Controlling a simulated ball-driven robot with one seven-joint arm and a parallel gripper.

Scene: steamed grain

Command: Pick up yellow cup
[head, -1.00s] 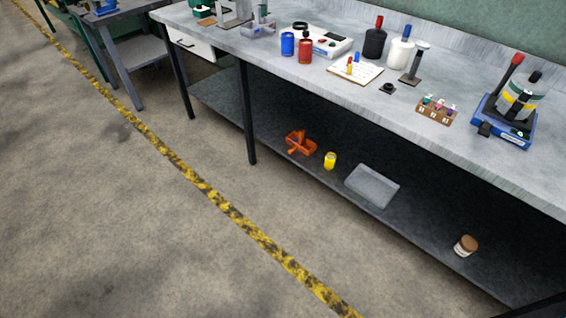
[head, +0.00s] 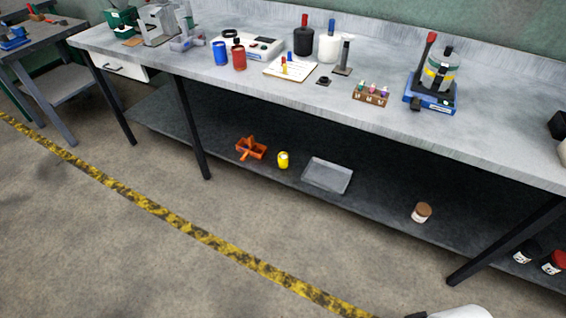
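The yellow cup (head: 283,160) is a small yellow cylinder standing upright on the lower shelf (head: 380,208) of the workbench. It stands between an orange tray-like holder (head: 251,148) on its left and a grey shallow bin (head: 328,176) on its right, apart from both. A pale band or label shows on its side. A white rounded part, probably of my arm, shows at the bottom edge of the view. My gripper's fingers are not seen.
The workbench top (head: 330,100) overhangs the shelf. Bench legs (head: 190,130) and (head: 505,243) stand at the front. A brown-lidded jar (head: 421,212) is on the shelf. Open floor (head: 120,260) with a yellow-black stripe (head: 205,236) lies in front.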

